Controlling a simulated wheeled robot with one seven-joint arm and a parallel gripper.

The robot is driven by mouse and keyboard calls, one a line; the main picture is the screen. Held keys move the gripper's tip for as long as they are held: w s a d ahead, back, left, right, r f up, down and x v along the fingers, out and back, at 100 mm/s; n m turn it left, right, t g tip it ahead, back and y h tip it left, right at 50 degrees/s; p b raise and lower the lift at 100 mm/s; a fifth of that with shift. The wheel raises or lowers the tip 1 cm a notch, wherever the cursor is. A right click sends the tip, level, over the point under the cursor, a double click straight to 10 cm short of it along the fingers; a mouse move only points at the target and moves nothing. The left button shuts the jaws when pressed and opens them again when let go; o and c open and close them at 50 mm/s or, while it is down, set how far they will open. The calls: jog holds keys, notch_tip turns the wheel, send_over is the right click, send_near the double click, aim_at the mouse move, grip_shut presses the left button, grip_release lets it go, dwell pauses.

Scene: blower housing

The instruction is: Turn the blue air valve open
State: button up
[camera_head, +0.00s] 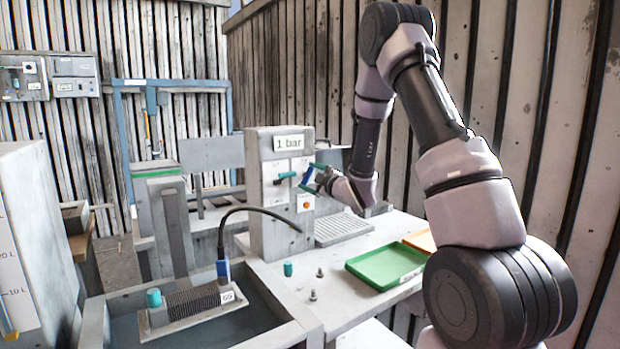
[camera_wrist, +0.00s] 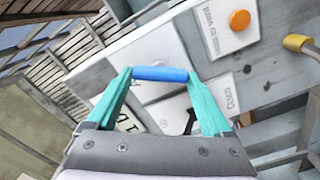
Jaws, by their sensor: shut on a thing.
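The blue air valve handle (camera_wrist: 160,73) shows in the wrist view as a short rounded bar, in front of a light panel with labels. My gripper (camera_wrist: 160,80) has its two teal fingers at the two ends of this bar and is shut on it.
An orange button (camera_wrist: 239,20) and a brass-coloured fitting (camera_wrist: 298,42) are near the handle. A green tray (camera_head: 385,265) and an orange tray (camera_head: 421,241) lie on the bench. A black hose (camera_head: 262,211) arches before the housing. Small loose parts (camera_head: 312,295) lie in front.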

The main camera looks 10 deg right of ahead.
jog(key=n, duration=0.6)
jog(key=shift+f, duration=0.2)
jog(key=shift+n, duration=0.4)
jog(key=o, duration=1.1)
jog(key=shift+o, duration=0.2)
jog(key=v, duration=1.1)
jog(key=shift+a, duration=0.1)
